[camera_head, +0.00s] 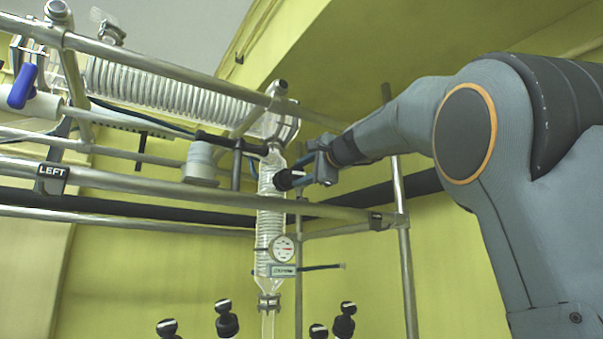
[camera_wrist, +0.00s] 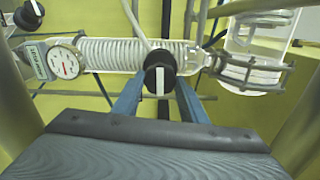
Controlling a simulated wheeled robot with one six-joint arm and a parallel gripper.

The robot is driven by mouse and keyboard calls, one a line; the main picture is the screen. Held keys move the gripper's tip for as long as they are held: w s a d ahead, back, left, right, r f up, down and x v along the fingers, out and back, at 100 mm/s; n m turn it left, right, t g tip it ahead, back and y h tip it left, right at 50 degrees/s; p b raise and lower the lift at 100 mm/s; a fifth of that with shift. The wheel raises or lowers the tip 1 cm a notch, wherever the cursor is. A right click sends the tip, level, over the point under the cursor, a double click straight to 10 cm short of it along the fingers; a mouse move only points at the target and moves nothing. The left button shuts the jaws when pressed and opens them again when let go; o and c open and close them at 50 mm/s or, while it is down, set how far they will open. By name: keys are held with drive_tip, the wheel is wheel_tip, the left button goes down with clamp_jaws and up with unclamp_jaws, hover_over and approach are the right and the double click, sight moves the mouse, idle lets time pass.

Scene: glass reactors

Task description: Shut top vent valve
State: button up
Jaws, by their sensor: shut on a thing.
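A round black valve knob (camera_wrist: 160,72) with a white stripe sits in the middle of the wrist view, in front of a glass coil column (camera_wrist: 115,54). The stripe lies upright in that view, across the column's length. The blue fingers of my gripper (camera_wrist: 159,92) are on either side of the knob and shut on it. In the head view my gripper (camera_head: 293,177) reaches in from the right to the dark knob (camera_head: 282,180) beside the upper part of the glass column (camera_head: 270,222). The fingers partly hide the knob there.
A round dial gauge (camera_head: 282,248) is on the column below the knob. Metal rails (camera_head: 150,190) and an upright post (camera_head: 405,260) frame the glassware. A slanted coil condenser (camera_head: 170,95) is at upper left. Several black knobs (camera_head: 228,322) stand along the bottom.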

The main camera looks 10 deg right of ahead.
drive_tip(key=o, duration=1.1)
drive_tip(key=shift+c, duration=0.2)
drive_tip(key=b+v, duration=0.4)
drive_tip(key=v, duration=0.4)
